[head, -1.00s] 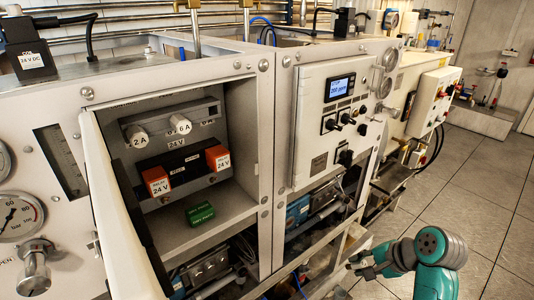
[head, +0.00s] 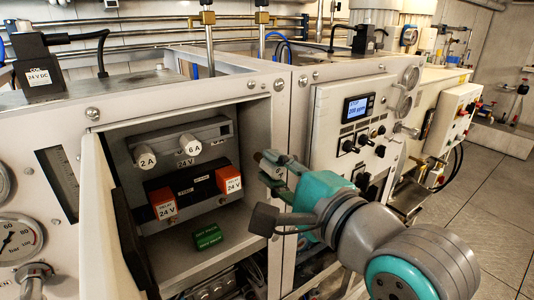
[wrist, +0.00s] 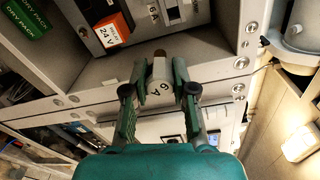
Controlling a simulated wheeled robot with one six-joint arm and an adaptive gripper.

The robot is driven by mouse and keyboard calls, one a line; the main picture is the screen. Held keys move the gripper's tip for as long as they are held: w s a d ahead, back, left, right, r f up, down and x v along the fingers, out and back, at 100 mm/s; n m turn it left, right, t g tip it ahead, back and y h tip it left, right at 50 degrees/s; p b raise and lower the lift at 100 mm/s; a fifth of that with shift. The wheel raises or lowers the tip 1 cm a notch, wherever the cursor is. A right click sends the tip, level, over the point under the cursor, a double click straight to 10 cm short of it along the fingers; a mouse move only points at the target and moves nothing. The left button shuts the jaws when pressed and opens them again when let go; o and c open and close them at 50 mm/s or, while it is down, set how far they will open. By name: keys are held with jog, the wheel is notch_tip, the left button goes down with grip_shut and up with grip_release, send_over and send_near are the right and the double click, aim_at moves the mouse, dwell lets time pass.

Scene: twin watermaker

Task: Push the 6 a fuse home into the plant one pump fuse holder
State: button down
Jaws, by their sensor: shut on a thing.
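My gripper (head: 274,168) is shut on a pale fuse (wrist: 158,84) marked 6 A, held in front of the post between the open cabinet and the panel on its right. In the wrist view my gripper's two green fingers (wrist: 160,78) clasp it from both sides. The grey fuse block (head: 219,130) is inside the cabinet, left of my gripper and apart from it. It bears a white knob marked 2 A (head: 145,156) and a white knob marked 6 A (head: 188,145).
Orange relays marked 24 V (head: 163,204) (head: 228,180) sit on a black block below the fuses. A green dry pack (head: 208,236) lies on the cabinet floor. The open cabinet door (head: 103,215) stands at the left. A control panel with knobs (head: 353,135) is at the right.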

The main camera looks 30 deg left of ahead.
aim_at(274, 167)
jog(key=shift+s+a+r+n+g+y, duration=0.15)
jog(key=shift+s+a+r+y, duration=0.15)
jog(key=shift+r, duration=0.25)
jog(key=shift+s+a+r+n+g+y, duration=0.1)
jog(key=shift+s+a+r+n+g, duration=0.1)
jog(key=shift+s+r, duration=0.25)
jog(key=shift+r, duration=0.1)
jog(key=shift+x, duration=2.85)
jog(key=shift+x, duration=2.1)
jog(key=c, duration=0.9)
grip_release()
jog(key=shift+r, duration=0.1)
jog(key=shift+o, duration=0.2)
jog(key=v, duration=1.2)
jog(key=shift+w, duration=0.1)
